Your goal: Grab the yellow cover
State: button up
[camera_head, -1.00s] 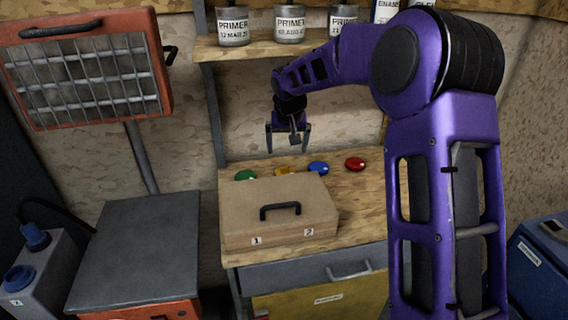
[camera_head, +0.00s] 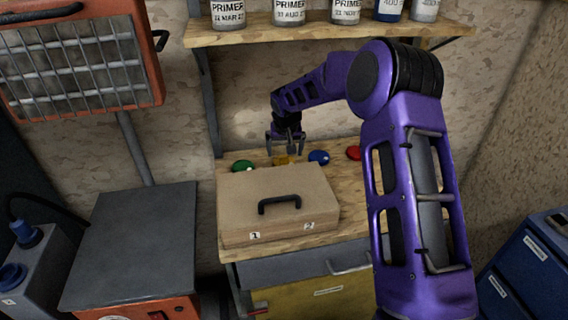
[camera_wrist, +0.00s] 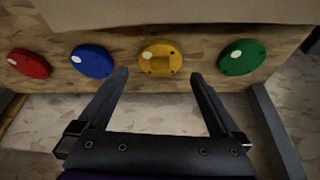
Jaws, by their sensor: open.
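The yellow cover (camera_wrist: 161,58) is a round disc with a pale spot, lying on the wooden bench top between the blue and green covers in the wrist view. In the head view the yellow cover (camera_head: 281,160) shows small behind the brown case, partly hidden. My gripper (camera_head: 286,146) is open and empty, pointing down just above and behind the yellow cover. In the wrist view the two fingertips of my gripper (camera_wrist: 160,74) spread wide, with the yellow cover between and beyond them, not touched.
A blue cover (camera_head: 318,157), red cover (camera_head: 353,153) and green cover (camera_head: 243,166) lie in the same row. A brown case (camera_head: 279,205) with a black handle stands in front of them. A shelf (camera_head: 330,33) with several cans hangs above.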

aim_at(284, 161)
jog(key=shift+x, duration=2.85)
jog(key=shift+w+r, duration=0.1)
jog(key=c, duration=1.3)
